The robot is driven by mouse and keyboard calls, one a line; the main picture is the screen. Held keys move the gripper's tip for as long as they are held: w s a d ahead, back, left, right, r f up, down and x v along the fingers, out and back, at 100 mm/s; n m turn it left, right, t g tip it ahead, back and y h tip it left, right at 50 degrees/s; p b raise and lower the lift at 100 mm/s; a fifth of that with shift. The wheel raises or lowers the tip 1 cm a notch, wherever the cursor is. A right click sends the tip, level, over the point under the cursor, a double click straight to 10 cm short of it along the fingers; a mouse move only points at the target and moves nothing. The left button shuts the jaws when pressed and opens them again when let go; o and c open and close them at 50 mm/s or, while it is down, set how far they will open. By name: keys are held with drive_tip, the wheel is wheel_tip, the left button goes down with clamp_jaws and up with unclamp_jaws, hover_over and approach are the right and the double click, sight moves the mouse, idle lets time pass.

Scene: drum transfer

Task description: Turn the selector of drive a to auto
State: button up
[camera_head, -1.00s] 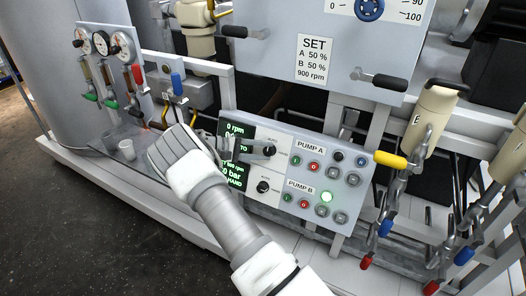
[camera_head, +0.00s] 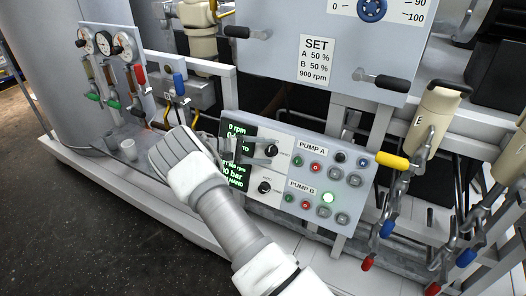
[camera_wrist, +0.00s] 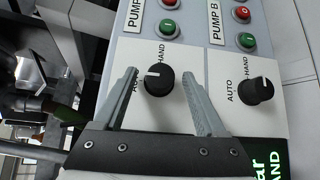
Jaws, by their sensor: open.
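The pump A selector, a black knob with a white mark, sits on a white plate in the head view (camera_head: 271,151) and the wrist view (camera_wrist: 160,83). In the wrist view its mark points left, toward the AUTO label side. My gripper (camera_wrist: 160,76) is open, with one finger on each side of this knob and visible gaps to both. In the head view my gripper (camera_head: 268,152) reaches the panel from the left. The green display (camera_head: 237,130) is partly hidden by it; its upper part shows 0 rpm and letters ending in O.
The pump B selector (camera_wrist: 256,91) is close beside the right finger, its mark toward HAND. A yellow handle (camera_head: 392,160) juts out further right.

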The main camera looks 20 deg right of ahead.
drive_tip(key=p+v, duration=0.1)
drive_tip(key=v, duration=1.6)
drive_tip(key=shift+a, duration=0.2)
drive_tip(key=shift+s, duration=0.1)
drive_tip(key=s+d+r+m+t+y, duration=0.1)
drive_tip(key=s+d+r+y, duration=0.35)
drive_tip(key=s+r, duration=0.35)
drive_tip(key=s+d+r+t+y, duration=0.1)
drive_tip(key=s+d+r+y, duration=0.3)
drive_tip(key=r, duration=0.6)
drive_tip(key=s+a+r+t+y, duration=0.1)
drive_tip(key=s+a+t+y, duration=0.25)
drive_tip(key=s, duration=0.95)
drive_tip(key=s+a+t+y, duration=0.3)
drive_tip(key=s+a, duration=0.1)
drive_tip(key=s, duration=0.9)
wheel_tip(320, 180, up, 16)
drive_tip(key=p, duration=1.5)
drive_tip(key=shift+p, duration=0.4)
